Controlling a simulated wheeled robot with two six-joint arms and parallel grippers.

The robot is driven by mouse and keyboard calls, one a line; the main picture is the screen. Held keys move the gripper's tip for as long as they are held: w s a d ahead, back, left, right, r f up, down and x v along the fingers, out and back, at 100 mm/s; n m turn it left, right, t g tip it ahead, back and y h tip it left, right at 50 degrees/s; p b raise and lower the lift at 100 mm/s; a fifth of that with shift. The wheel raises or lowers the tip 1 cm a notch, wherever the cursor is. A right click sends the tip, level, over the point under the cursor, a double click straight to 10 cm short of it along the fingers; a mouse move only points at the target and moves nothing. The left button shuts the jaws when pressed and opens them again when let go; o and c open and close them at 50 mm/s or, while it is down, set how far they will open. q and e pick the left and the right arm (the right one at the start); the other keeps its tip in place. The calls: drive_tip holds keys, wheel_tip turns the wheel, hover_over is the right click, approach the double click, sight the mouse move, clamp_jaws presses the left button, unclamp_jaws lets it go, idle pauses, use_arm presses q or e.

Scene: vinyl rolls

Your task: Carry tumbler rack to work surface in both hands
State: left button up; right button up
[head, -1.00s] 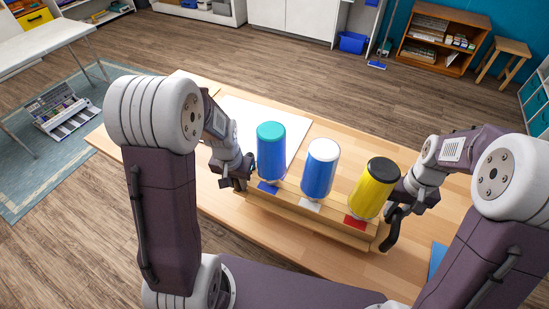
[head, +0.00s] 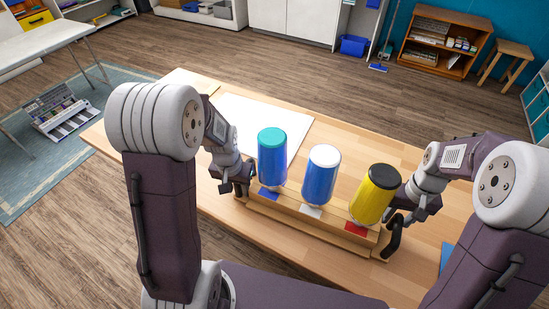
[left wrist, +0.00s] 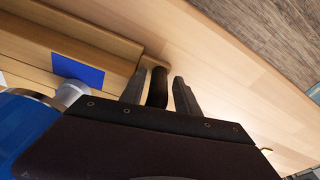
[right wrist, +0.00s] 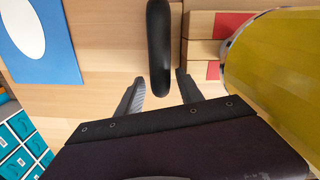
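The tumbler rack (head: 274,216) is a long stepped wooden holder. It appears to rest on the wooden work surface (head: 410,285). It bears a blue tumbler with a teal end (head: 272,162), a blue one with a white end (head: 320,178) and a yellow one with a black end (head: 371,200). My left gripper (head: 238,190) is open, its fingers either side of the rack's left black handle (left wrist: 157,88), with gaps. My right gripper (head: 398,220) is open around the right black handle (right wrist: 159,70), also with gaps. Each handle is partly hidden in the head view.
A white sheet (head: 235,112) lies on the surface behind the rack. A blue card with a white oval (right wrist: 45,50) lies to the right. Bare wood shows in front of the rack. A shelf (head: 437,45) and stool (head: 500,55) stand far back.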

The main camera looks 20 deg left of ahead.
use_arm(q)
drive_tip(key=shift+d, duration=0.1)
use_arm(e)
drive_tip(key=shift+a, duration=0.15)
use_arm(q)
drive_tip(key=r, duration=0.5)
drive_tip(key=s+r, duration=0.1)
drive_tip(key=r, duration=0.2)
use_arm(e)
wheel_tip(320, 180, up, 12)
drive_tip(key=shift+r, duration=0.1)
use_arm(q)
drive_tip(key=o, duration=0.8)
use_arm(e)
drive_tip(key=o, duration=0.8)
use_arm(q)
drive_tip(key=o, duration=0.4)
